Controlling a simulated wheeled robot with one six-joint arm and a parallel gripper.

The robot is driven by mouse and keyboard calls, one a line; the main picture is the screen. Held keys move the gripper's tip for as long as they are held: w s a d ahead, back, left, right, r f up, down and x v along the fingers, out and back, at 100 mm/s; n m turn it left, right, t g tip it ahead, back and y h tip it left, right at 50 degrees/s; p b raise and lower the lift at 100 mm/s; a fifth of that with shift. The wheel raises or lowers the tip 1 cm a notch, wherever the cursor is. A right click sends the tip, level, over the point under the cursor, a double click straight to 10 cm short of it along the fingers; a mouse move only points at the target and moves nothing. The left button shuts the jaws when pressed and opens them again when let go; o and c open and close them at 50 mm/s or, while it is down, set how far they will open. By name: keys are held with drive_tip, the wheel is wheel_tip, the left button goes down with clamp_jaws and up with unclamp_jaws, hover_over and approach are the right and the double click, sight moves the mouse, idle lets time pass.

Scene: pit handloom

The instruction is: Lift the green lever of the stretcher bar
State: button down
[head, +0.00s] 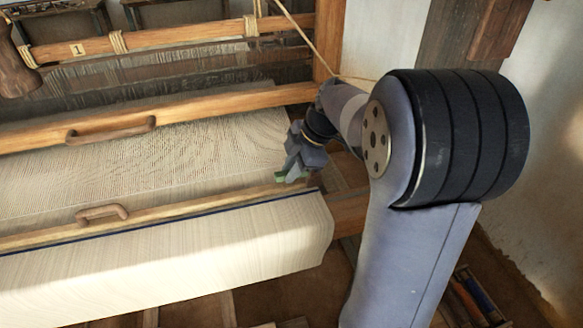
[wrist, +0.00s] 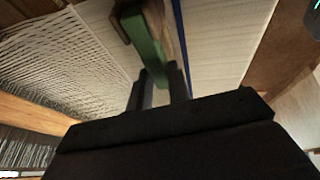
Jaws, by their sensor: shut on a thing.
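The stretcher bar (head: 200,207) is a long wooden strip lying across the pale cloth, with a wooden handle (head: 102,212) on it. Its green lever (head: 281,177) shows as a small green patch near the bar's right end. In the wrist view the green lever (wrist: 145,42) runs up from between the two dark fingers. My gripper (head: 292,169) is shut on the green lever; its fingers (wrist: 160,82) also show in the wrist view. The fingers and the gripper body hide part of the lever. I cannot tell the lever's exact tilt.
The wooden beater (head: 200,107) with a curved handle (head: 120,130) lies behind the warp (head: 130,165). Rolled cloth (head: 180,255) fills the front. A wooden post (head: 328,40) and a slanting cord stand close to my arm. A tray of coloured spools (head: 475,295) is at lower right.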

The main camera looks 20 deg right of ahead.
drive_tip(key=shift+d+y+b, duration=0.1)
drive_tip(key=shift+y+b, duration=0.2)
drive_tip(key=shift+b, duration=0.3)
drive_tip(key=y+b, duration=0.1)
drive_tip(key=d+y+b, duration=0.1)
drive_tip(key=b, duration=0.1)
drive_tip(key=shift+r+y+b, duration=0.3)
drive_tip(key=shift+r, duration=0.1)
drive_tip(key=r+y+b, duration=0.1)
drive_tip(key=y+b, duration=0.1)
drive_tip(key=d+y+b, duration=0.1)
drive_tip(key=b, duration=0.1)
drive_tip(key=shift+d+r+m+y, duration=0.1)
drive_tip(key=shift+r+m+y, duration=0.2)
drive_tip(key=shift+r+y, duration=0.1)
drive_tip(key=c, duration=1.3)
unclamp_jaws()
drive_tip(key=shift+r, duration=0.15)
wheel_tip(320, 180, up, 10)
drive_tip(key=shift+f+b, duration=0.1)
drive_tip(key=shift+b, duration=0.25)
drive_tip(key=shift+f, duration=0.15)
